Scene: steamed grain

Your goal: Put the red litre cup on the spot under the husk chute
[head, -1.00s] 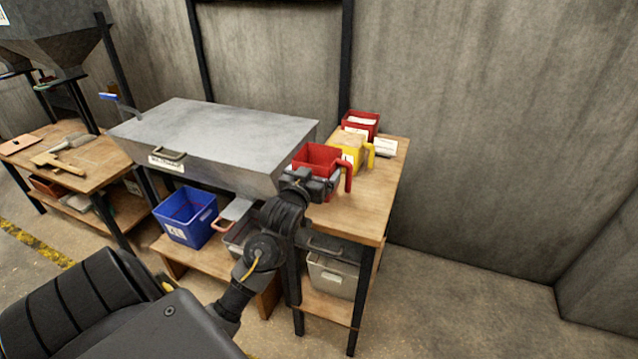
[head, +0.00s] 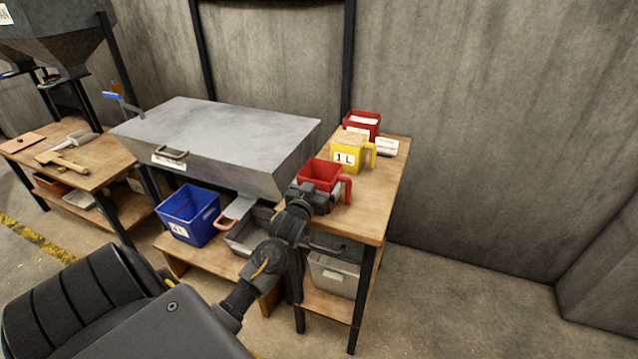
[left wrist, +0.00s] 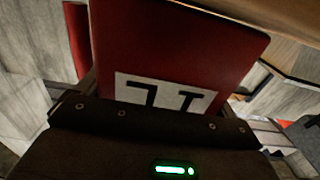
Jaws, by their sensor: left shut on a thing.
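The red litre cup (head: 321,172) is at the near left part of the small wooden table, its red handle on the right. My left gripper (head: 318,197) is shut on it from the near side. In the left wrist view the cup's red wall (left wrist: 180,45) fills the upper middle, with an upside-down white label partly hidden by my gripper. I cannot tell whether its base touches the table. Grey hoppers (head: 50,35) stand at the far left; which chute is the husk chute, and the spot under it, I cannot make out. My right gripper is out of view.
A yellow 1 L cup (head: 347,156) and a red bin (head: 361,125) stand behind on the wooden table (head: 372,207). A large grey metal box (head: 215,135) lies close on the left. Below it are a blue bin (head: 188,217) and a scoop (head: 238,209). The table's right side is clear.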

